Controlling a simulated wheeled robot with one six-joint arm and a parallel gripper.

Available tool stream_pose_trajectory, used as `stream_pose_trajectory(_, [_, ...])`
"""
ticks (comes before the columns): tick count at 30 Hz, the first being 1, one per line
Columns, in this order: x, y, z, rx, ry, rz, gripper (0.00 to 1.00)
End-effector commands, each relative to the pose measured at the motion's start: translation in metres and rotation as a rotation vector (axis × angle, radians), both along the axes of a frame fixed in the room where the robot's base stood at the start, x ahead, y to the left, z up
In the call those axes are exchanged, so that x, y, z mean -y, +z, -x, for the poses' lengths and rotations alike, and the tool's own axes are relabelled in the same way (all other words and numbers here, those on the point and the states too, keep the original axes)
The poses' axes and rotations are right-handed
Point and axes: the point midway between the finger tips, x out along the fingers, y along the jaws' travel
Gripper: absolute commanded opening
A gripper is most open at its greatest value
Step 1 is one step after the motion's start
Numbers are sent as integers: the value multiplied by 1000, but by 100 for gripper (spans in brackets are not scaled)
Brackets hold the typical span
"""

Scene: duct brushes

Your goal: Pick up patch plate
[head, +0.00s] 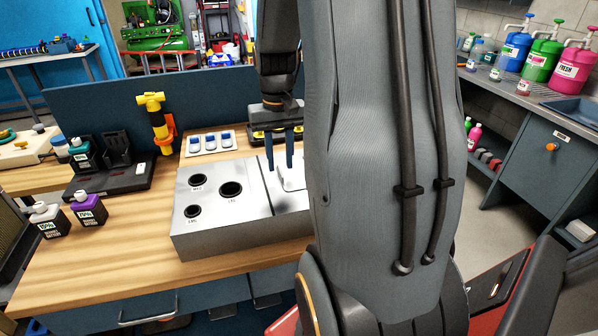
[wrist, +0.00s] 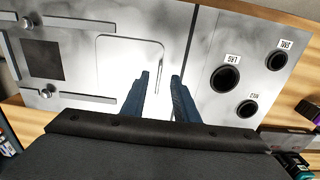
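A pale plate with rounded corners, which looks like the patch plate (head: 291,184), lies on top of the grey metal duct box (head: 215,235), partly hidden by my arm in the head view. In the wrist view the plate (wrist: 128,62) shows as a bright rounded outline with a thin upright bar near its right edge. My gripper (head: 280,168) has two blue fingers, apart and pointing down over the box by the plate. In the wrist view my gripper (wrist: 161,76) is empty, its fingers near the plate's right side. I cannot tell whether they touch it.
Labelled round holes (head: 231,189) are in the box top. A dark square opening (wrist: 42,59) lies between rails with knobs. A tray with blue-and-white items (head: 211,142), a yellow tool (head: 155,123) and bottles (head: 89,209) stand on the wooden bench. Bare wood (head: 95,262) shows in front.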

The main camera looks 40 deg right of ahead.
Motion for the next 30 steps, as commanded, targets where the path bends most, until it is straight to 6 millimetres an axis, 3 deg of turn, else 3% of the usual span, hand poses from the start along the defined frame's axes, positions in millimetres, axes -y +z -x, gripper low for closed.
stream_pose_trajectory(7, [-1,-29,3,-2,2,-1,27])
stream_pose_trajectory(17, [-1,-35,2,0,2,0,27])
stream_pose_trajectory(22, [-1,-35,2,0,2,0,0])
stream_pose_trajectory(30, [0,-34,2,1,2,0,0])
